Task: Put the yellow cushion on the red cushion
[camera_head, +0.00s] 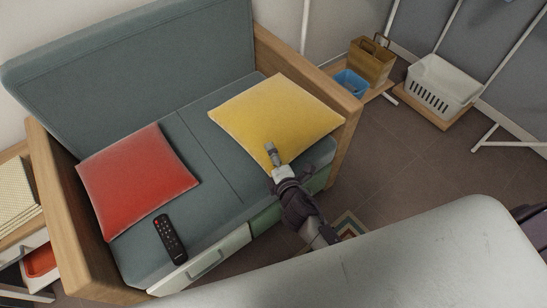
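The yellow cushion (270,108) lies on the right seat of the grey-green sofa (215,165). The red cushion (135,178) lies flat on the left seat, apart from the yellow one. My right gripper (271,155) is at the near edge of the yellow cushion, with one finger seen over its edge. The other finger is hidden, so I cannot tell whether it is open or shut on the cushion. My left gripper is not in view.
A black remote (170,238) lies in front of the red cushion. Wooden armrests (308,68) bound the sofa. A white basket (440,84), a blue bin (350,84) and a wooden caddy (373,61) stand at the right. A pale grey surface (400,265) fills the lower right.

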